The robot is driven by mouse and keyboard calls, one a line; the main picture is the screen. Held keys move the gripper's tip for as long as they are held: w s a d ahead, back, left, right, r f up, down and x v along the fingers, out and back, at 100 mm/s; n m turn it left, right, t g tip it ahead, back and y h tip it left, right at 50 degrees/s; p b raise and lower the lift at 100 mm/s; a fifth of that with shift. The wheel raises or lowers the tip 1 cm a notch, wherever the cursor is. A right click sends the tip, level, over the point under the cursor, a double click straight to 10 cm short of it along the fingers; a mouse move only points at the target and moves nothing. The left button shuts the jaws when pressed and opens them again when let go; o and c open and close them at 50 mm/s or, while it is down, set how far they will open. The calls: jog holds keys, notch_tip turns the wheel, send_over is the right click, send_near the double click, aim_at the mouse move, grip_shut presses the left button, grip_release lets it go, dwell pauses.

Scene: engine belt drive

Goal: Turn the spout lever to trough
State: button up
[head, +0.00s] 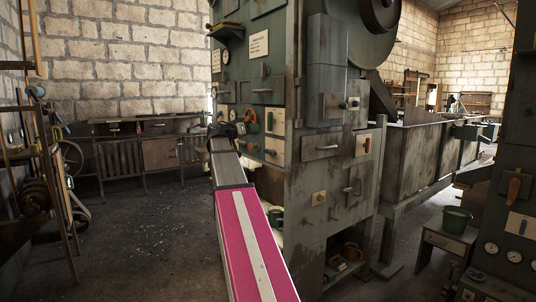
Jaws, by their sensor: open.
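My arm reaches forward from the bottom of the head view, and my gripper (228,130) is small and dark at its far end. It is open, in front of the left face of a tall green-grey machine (325,60). Whether it touches anything there is too small to tell. Several handles are on this machine. A brown-handled lever on a pale plate (367,146) sits on its right face, apart from my gripper. A red-brown round handle (250,116) is just right of my gripper. I cannot tell which is the spout lever. A long metal trough (410,160) extends behind to the right.
A wooden bench (150,150) stands by the back wall on the left. A rack with wheels (40,170) is at the left edge. A green bucket (456,220) sits on a small stand at the right, near another panel with gauges (514,256).

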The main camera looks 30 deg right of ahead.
aim_at(268, 152)
jog(key=s+f+n+t+y, duration=0.25)
jog(key=f+n+t, duration=0.25)
jog(key=f+n, duration=1)
jog(key=w+d+r+n, duration=0.1)
jog(key=d, duration=0.2)
jog(key=w+d+r+n, duration=0.1)
jog(key=d, duration=0.2)
jog(key=w+d+r, duration=0.1)
jog(key=w+d, duration=0.1)
jog(key=d, duration=0.1)
jog(key=shift+w+d+r+n+h, duration=0.15)
jog(key=shift+d+n+h, duration=0.1)
jog(key=shift+d+n, duration=0.15)
jog(key=shift+c, duration=0.3)
grip_shut()
